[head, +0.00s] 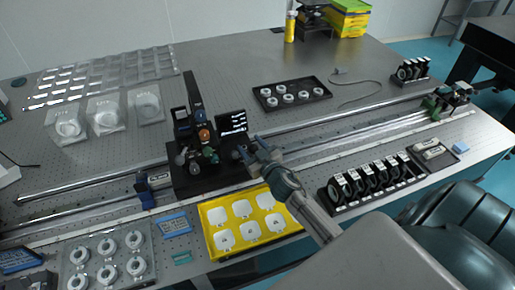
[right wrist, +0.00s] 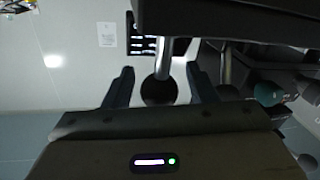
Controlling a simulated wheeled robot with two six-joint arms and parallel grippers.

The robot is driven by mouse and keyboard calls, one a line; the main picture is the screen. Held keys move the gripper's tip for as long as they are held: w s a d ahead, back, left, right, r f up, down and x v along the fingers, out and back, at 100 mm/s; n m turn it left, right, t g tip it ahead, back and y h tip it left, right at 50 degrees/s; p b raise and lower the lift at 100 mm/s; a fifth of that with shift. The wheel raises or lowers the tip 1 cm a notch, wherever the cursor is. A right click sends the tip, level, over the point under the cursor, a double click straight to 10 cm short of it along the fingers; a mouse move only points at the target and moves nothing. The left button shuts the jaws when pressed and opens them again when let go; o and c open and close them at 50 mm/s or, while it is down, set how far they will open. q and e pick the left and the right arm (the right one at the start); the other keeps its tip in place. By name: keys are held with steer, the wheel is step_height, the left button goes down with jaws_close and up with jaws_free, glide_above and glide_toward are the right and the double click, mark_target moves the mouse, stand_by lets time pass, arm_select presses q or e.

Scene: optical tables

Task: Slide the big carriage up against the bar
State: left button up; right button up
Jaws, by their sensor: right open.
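The big carriage (head: 203,180) is a black platform across the two long metal rails, carrying several optical parts and a small screen. My right gripper (head: 250,148) is at its right side, jaws open. In the right wrist view, a dark round knob (right wrist: 158,91) on a metal rod stands between the two spread fingers (right wrist: 160,84), with gaps visible on both sides. A blue-and-black block (head: 152,183) sits on the rails to the left of the carriage, apart from it. I cannot tell for certain which part is the bar. My left gripper is not in view.
A yellow tray (head: 206,238) with white pieces lies in front of the carriage. A black rack (head: 370,185) of round optics stands at the right. A green-and-black unit (head: 440,104) sits at the rails' far right end. A black tray (head: 291,94) lies behind the rails.

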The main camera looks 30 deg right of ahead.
steer(key=s+b, duration=0.1)
steer(key=s, duration=0.2)
steer(key=s+b, duration=0.2)
steer(key=s, duration=0.1)
steer(key=s+b, duration=0.2)
steer(key=s, duration=0.1)
steer(key=shift+a+f, duration=0.2)
steer(key=shift+f, duration=0.1)
steer(key=shift+s+r+b, duration=0.25)
steer(key=shift+s+b, duration=0.15)
steer(key=shift+s, duration=0.25)
